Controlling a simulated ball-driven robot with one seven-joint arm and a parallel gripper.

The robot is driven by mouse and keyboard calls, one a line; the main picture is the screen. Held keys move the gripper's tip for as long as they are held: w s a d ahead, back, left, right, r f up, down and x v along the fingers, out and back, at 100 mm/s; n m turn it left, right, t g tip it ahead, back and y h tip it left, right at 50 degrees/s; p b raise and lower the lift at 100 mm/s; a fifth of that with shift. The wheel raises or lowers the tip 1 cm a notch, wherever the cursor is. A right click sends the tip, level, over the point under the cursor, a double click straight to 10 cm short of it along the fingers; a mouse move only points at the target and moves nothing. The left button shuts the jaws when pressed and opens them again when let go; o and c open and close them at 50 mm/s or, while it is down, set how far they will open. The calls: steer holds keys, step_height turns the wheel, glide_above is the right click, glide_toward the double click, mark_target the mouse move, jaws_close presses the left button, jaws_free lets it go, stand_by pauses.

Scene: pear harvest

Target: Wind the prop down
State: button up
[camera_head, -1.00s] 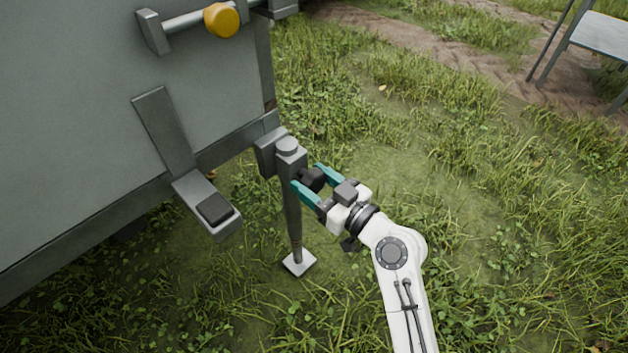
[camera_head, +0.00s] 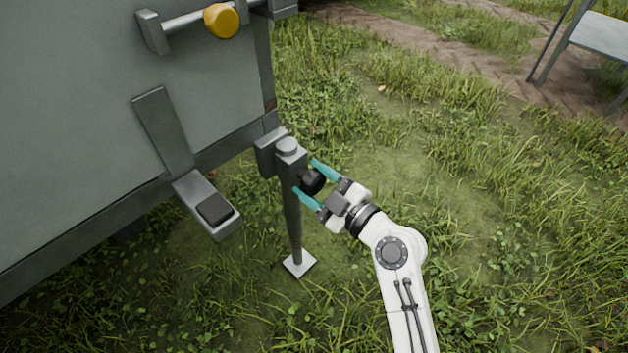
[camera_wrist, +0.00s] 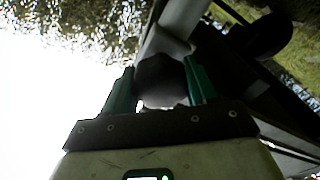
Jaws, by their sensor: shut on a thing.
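The prop (camera_head: 292,222) is a grey upright leg at the near corner of the grey trailer, with a pale square foot plate (camera_head: 299,264) low over the grass. I cannot tell whether the plate touches the ground. A dark knob (camera_head: 312,182) sticks out from the side of the prop's head. My gripper (camera_head: 307,177) is shut on this knob, one teal finger on each side. In the wrist view the knob (camera_wrist: 162,80) sits between the two green fingers, and its far side is hidden.
The grey trailer body (camera_head: 80,100) fills the left. A bracket with a dark pad (camera_head: 215,208) juts out left of the prop. A yellow knob (camera_head: 221,21) sits on a bar above. A pale metal table (camera_head: 603,35) stands far right. Open grass lies to the right.

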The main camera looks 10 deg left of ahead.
steer(key=shift+f, duration=0.3)
steer(key=o, duration=1)
steer(key=shift+r, duration=0.15)
steer(key=p+v, duration=0.2)
steer(key=v, duration=0.8)
steer(key=shift+s+d, duration=0.25)
steer(key=shift+d, duration=0.1)
